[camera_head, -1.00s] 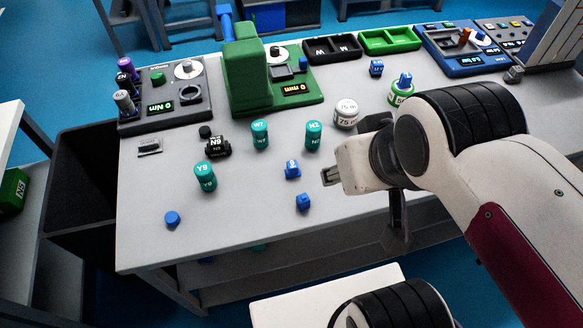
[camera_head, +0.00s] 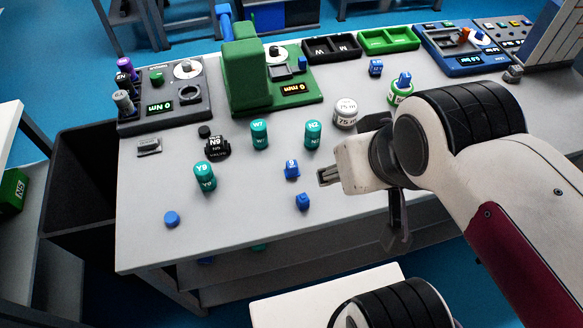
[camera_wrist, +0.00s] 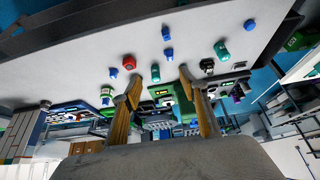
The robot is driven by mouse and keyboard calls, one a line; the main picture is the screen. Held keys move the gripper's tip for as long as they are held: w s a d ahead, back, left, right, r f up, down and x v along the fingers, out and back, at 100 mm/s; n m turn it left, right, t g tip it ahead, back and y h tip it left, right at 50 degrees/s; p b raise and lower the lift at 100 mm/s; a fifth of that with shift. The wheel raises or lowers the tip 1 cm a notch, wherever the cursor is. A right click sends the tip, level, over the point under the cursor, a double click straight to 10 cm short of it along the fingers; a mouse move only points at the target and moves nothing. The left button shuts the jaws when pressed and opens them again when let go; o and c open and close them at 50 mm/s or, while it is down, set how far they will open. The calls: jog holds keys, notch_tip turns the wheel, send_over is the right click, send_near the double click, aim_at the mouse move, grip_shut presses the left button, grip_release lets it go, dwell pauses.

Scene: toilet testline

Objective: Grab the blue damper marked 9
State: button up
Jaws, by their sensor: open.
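The blue damper marked 9 (camera_head: 291,169) stands upright on the grey table, with its mark facing the head camera. A second small blue piece (camera_head: 302,201) stands nearer the table's front edge. My gripper (camera_head: 324,177) is just right of the damper, apart from it, pointing left. In the wrist view my gripper (camera_wrist: 159,82) shows two fingers spread apart with nothing held. Two small blue pieces show beyond the fingers there, one higher (camera_wrist: 166,33) and one lower (camera_wrist: 168,54); their marks are not readable.
A blue cap (camera_head: 172,218) lies front left.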

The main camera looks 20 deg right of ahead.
jog(key=w+d+r+n+t+h, duration=0.1)
jog(key=w+d+t+h, duration=0.1)
jog(key=w+d, duration=0.55)
jog(key=w+d+r+n+t+h, duration=0.15)
jog(key=w+d, duration=0.25)
jog(key=w, duration=0.6)
jog(key=w+d+f+n+t+y, duration=0.15)
jog(key=w+f+n, duration=0.3)
jog(key=w, duration=0.55)
jog(key=n+g+y, duration=0.5)
jog(key=n+y, duration=0.2)
jog(key=y, duration=0.7)
send_near(292, 168)
jog(key=w, duration=0.1)
jog(key=w+a, duration=0.1)
jog(key=w, duration=0.1)
jog(key=shift+w+a+r, duration=0.2)
jog(key=shift+w+a, duration=0.05)
jog(key=shift+w, duration=0.05)
jog(key=shift+s+f+g, duration=0.35)
jog(key=shift+g, duration=0.05)
